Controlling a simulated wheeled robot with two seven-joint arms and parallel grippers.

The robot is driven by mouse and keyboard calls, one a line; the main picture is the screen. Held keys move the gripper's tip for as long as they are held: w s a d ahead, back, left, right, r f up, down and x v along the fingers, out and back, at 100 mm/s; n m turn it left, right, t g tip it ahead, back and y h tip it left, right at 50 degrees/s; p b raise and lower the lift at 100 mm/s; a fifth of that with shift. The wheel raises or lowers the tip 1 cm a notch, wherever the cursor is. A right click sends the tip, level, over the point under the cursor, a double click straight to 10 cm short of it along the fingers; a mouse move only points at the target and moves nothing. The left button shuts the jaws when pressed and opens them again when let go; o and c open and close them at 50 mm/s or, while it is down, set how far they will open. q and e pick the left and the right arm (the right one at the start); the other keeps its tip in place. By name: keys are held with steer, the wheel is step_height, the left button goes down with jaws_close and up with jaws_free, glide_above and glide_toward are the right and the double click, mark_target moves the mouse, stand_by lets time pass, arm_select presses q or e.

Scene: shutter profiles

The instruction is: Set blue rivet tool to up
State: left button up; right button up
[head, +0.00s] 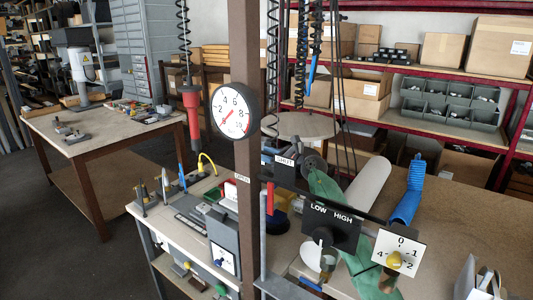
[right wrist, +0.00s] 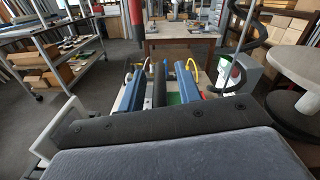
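In the head view a slim blue tool (head: 312,68) hangs below a black coiled cord, right of the brown post. It looks upright, and I take it for the blue rivet tool, though it is small and carries no readable label. A thicker red tool (head: 191,108) hangs from another coiled cord left of the post.
A round gauge (head: 236,111) sits on the brown post (head: 245,200). A LOW/HIGH selector (head: 331,227) and a numbered dial plate (head: 398,251) stand before the right bench (head: 480,210). A blue coiled hose (head: 408,200) lies there. Open floor shows at left.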

steer(key=shift+c, duration=0.2)
steer(key=c, duration=0.7)
steer(key=shift+r, duration=0.1)
